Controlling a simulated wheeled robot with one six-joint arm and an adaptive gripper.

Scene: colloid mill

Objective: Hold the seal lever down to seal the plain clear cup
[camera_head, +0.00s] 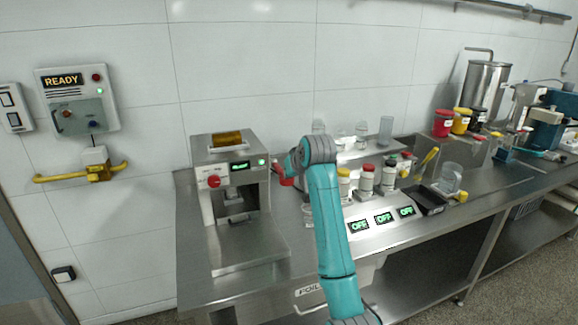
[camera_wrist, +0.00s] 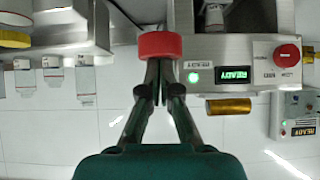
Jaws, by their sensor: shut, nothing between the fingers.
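The sealing machine (camera_head: 228,168) stands at the left end of the steel bench, with a lit display and green light; its front panel also shows upside down in the wrist view (camera_wrist: 235,75). The red knob of the seal lever (camera_wrist: 160,45) is at the machine's side; in the head view the red knob (camera_head: 281,172) shows beside my arm. My gripper (camera_wrist: 158,72) is shut and empty, its fingertips at the knob; contact is hard to tell. A clear cup (camera_wrist: 214,15) shows partly in the machine's opening.
A gold film roll (camera_head: 227,139) sits on top of the machine, with a red button (camera_head: 214,181) on its front. Dispensers, lidded bottles and a panel with OFF displays (camera_head: 383,218) stand to the right. A black tray (camera_head: 428,200) lies farther right.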

